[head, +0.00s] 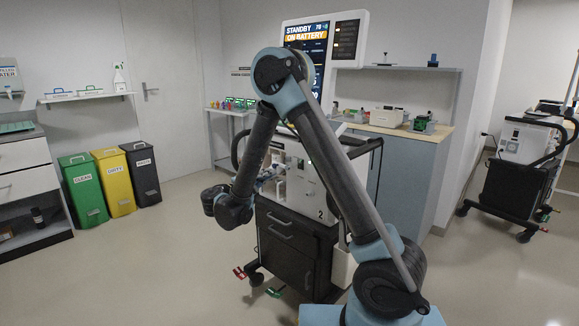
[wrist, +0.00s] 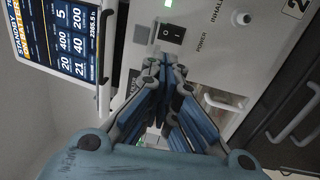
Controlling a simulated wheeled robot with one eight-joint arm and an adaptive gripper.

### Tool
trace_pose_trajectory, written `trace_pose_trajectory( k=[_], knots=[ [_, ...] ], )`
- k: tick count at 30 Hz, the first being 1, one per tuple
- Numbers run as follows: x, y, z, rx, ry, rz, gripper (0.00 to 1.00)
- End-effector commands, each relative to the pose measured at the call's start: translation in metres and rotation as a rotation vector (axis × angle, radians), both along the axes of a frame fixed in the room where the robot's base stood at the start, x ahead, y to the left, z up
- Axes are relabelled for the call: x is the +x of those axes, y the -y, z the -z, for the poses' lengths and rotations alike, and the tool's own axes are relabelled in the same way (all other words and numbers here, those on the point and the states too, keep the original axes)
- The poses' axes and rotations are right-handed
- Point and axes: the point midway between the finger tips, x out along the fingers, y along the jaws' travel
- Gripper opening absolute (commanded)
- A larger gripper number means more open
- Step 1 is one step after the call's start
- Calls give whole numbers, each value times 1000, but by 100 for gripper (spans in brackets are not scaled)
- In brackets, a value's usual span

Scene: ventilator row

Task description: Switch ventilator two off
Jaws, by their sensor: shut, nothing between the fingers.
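Ventilator two (head: 312,178), marked "2", stands on a dark drawer cart with my arm in front of it. Its screen (head: 305,45) reads "STANDBY ON BATTERY"; the screen also shows tilted in the wrist view (wrist: 68,30). In the head view my gripper (head: 268,178) is partly hidden at the ventilator's front.
Another ventilator (head: 522,142) stands on a cart at the right. A bench (head: 440,135) with several small items is behind ventilator two. Green (head: 84,190), yellow (head: 116,182) and dark (head: 143,174) bins line the left wall. The floor at left is clear.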

Motion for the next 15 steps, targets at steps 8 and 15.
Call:
trace_pose_trajectory(
  k=[8, 15],
  knots=[
    [0, -6, 8, 0, 12, -15, 0],
    [1, -5, 7, 0, 12, -13, 0]
  ],
)
